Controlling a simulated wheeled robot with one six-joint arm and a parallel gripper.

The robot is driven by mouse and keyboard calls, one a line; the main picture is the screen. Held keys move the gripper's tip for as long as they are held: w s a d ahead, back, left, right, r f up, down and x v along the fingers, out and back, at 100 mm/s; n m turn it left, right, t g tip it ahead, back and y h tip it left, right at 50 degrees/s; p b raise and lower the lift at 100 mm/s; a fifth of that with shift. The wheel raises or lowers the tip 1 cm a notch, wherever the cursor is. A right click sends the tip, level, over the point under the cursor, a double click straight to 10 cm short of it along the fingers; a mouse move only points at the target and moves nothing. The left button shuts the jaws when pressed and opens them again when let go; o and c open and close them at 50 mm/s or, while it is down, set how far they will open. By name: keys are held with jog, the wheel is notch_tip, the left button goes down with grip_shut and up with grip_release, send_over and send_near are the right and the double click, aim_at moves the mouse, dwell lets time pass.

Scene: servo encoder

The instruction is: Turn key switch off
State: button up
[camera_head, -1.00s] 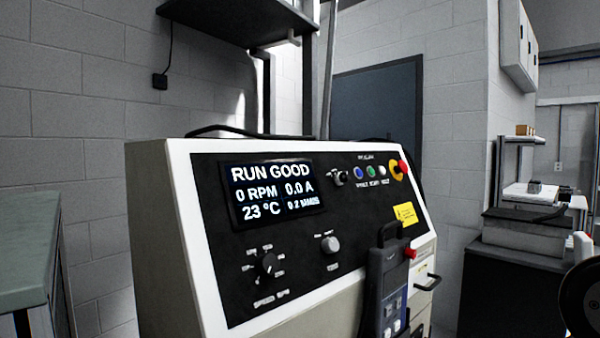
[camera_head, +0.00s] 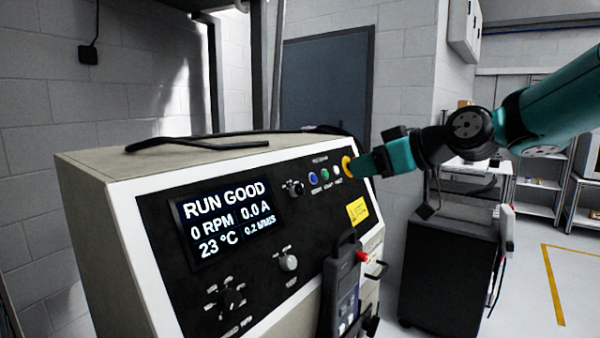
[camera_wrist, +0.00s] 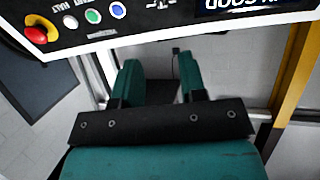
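The key switch (camera_head: 294,187) is a small metal and black switch on the upper part of the machine's black panel (camera_head: 320,235), left of a blue button, in the head view. I cannot make out its position marks. It is not clearly visible in the wrist view. My gripper (camera_head: 371,161) is in front of the panel's upper right end, at the emergency stop in the picture, right of the key switch and apart from it. In the wrist view, the gripper's two teal fingers (camera_wrist: 160,72) are apart with nothing between them.
The emergency stop (camera_wrist: 40,30) is red on yellow, beside white, green and blue buttons (camera_wrist: 118,10). The display (camera_head: 228,218) reads RUN GOOD, 0 RPM. A handheld device (camera_head: 344,285) hangs at the panel's lower right. A black cable (camera_head: 200,143) lies on top. A dark cabinet (camera_head: 450,265) stands right.

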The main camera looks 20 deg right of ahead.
aim_at(302, 185)
jog(key=p+x, duration=0.6)
jog(key=x, duration=0.9)
jog(key=shift+a+f, duration=0.1)
jog(key=shift+a, duration=0.1)
jog(key=shift+w+a+f, duration=0.3)
jog(key=shift+w+f, duration=0.1)
jog(key=shift+w, duration=0.2)
jog(key=c, duration=0.6)
